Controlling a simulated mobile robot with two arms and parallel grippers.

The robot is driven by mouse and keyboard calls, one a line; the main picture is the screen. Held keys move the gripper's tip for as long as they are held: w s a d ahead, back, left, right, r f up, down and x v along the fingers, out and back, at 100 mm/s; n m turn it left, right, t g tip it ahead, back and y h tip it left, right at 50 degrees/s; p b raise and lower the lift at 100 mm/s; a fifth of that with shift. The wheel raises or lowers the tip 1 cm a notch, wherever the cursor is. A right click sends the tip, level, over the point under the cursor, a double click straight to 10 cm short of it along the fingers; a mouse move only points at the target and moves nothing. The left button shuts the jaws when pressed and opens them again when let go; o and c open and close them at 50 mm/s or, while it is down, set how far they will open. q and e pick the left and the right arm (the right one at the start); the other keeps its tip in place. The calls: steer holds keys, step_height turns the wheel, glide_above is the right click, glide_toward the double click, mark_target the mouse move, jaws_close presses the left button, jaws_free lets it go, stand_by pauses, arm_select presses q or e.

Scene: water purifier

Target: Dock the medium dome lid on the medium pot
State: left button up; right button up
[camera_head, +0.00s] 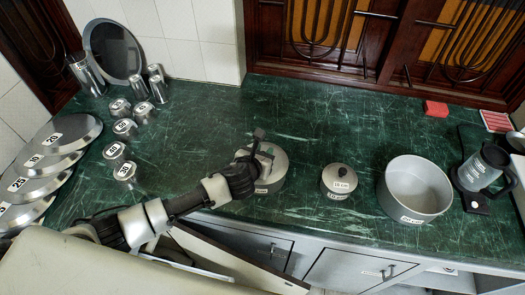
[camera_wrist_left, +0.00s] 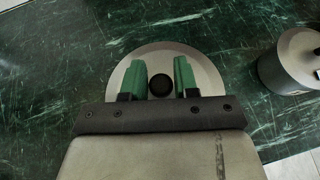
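My left gripper (camera_head: 262,150) is over a round grey pot (camera_head: 264,188) on the green counter. I take this to be the medium pot, but its label is too small to read. In the left wrist view, a pale round lid (camera_wrist_left: 205,72) with a black knob (camera_wrist_left: 161,86) lies below the gripper (camera_wrist_left: 161,80). The two green fingers stand on either side of the knob, very close to it. I cannot tell whether they touch it. My arm hides much of the pot and lid, and whether the lid is fully seated cannot be made out. My right gripper is not in view.
A smaller lidded pot (camera_head: 338,182) stands right of it, then a large open pot (camera_head: 414,190) and a dark jug (camera_head: 482,168). Flat lids (camera_head: 50,135) lean at the left near several metal cups (camera_head: 124,128). The counter (camera_head: 200,125) behind the gripper is clear.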

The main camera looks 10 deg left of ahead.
arm_select(q)
steer(key=o, duration=0.3)
steer(key=shift+o, duration=0.2)
steer(key=shift+r, duration=0.1)
steer(key=shift+r, duration=0.35)
steer(key=shift+s+r, duration=0.15)
steer(key=shift+r, duration=0.15)
steer(key=v, duration=1.1)
steer(key=shift+s, duration=0.35)
